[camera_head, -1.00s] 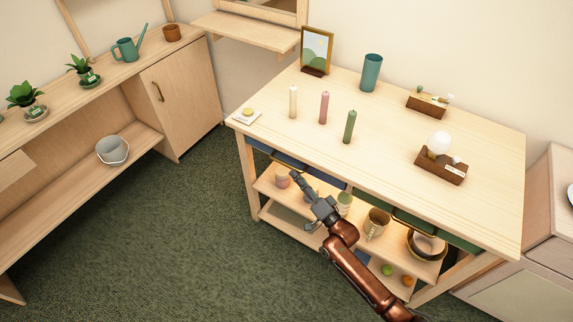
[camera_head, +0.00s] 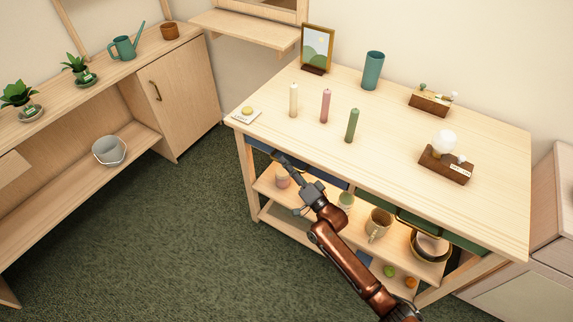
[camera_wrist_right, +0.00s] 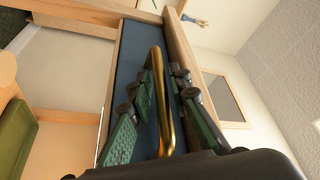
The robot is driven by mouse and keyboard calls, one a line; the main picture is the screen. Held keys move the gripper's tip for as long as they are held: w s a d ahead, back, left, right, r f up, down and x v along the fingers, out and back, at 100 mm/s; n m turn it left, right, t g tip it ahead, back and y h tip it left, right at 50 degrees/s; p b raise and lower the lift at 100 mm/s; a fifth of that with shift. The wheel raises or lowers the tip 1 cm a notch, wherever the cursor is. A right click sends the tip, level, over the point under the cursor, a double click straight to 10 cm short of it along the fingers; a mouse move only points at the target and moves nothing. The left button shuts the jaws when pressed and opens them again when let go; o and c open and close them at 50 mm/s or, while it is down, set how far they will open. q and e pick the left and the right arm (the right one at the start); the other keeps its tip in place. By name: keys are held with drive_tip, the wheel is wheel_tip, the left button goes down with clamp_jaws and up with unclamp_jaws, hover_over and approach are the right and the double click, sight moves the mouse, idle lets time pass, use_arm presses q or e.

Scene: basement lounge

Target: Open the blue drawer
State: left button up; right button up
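The blue drawer (camera_head: 332,179) is under the left part of the wooden table's top; its front looks flush with the table. The right wrist view shows its blue front (camera_wrist_right: 131,62) and its brass bar handle (camera_wrist_right: 160,95). My right gripper (camera_head: 282,160) is at this handle. In the right wrist view its green-padded fingers (camera_wrist_right: 160,108) stand apart, one on each side of the handle, with the right fingers closer to it. I cannot tell whether they touch it. In the head view the gripper hides most of the handle. My left gripper is not in view.
The table top (camera_head: 400,130) holds candles, a teal vase (camera_head: 373,70), a picture frame (camera_head: 317,48) and wooden blocks. A green drawer (camera_head: 453,238) is to the right. Mugs and bowls stand on the shelf below. The carpet (camera_head: 200,240) to the left is clear.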

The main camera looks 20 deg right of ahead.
clamp_jaws()
drive_tip(key=shift+s, duration=0.1)
idle(0.4)
